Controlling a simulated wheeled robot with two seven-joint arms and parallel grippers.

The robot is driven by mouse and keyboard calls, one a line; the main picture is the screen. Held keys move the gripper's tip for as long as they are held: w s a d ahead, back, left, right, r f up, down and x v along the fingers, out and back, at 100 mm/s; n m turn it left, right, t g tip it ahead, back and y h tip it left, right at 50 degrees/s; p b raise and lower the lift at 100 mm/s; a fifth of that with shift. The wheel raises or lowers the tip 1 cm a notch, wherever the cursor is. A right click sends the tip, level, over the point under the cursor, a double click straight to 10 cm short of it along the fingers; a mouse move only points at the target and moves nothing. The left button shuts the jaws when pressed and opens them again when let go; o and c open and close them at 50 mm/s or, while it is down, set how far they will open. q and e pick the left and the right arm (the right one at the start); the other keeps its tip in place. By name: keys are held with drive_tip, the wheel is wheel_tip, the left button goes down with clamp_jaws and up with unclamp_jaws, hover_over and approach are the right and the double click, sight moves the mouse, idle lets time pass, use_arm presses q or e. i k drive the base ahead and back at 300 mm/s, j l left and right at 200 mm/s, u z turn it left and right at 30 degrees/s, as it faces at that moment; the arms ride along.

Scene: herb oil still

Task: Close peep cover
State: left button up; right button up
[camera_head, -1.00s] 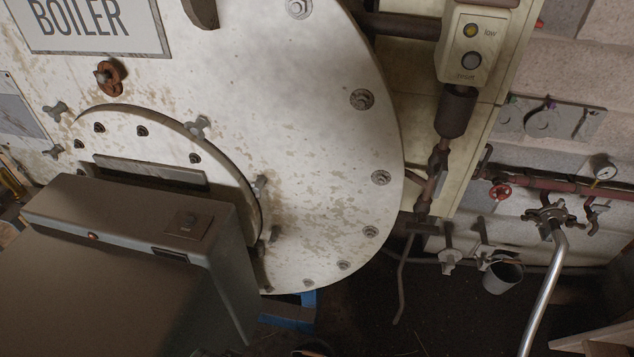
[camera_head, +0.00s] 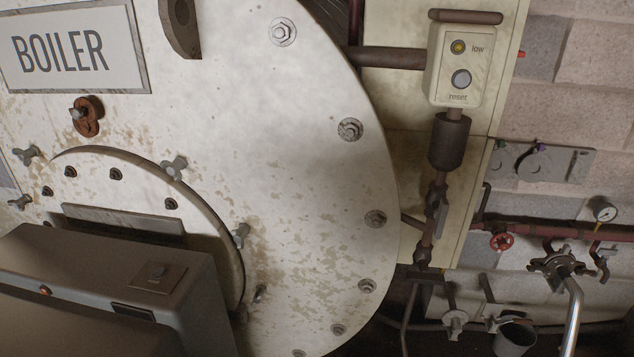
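The boiler (camera_head: 290,190) fills the left and middle of the head view as a large, worn, off-white round front. A small rusty-brown round fitting (camera_head: 87,115) with a pale knob sits on it below the BOILER sign (camera_head: 72,47). It may be the peep cover, but I cannot tell whether it is open or shut. A dark, rounded metal piece (camera_head: 181,28) hangs at the top edge, partly cut off. Neither of my grippers is in view.
A grey burner housing (camera_head: 110,290) juts out at the lower left. A control box (camera_head: 465,65) with a low lamp and reset button is at the upper right. Red pipework (camera_head: 560,229), a gauge (camera_head: 605,212) and a grey bucket (camera_head: 514,338) are at the right.

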sight(85, 109)
drive_tip(key=u, duration=1.3)
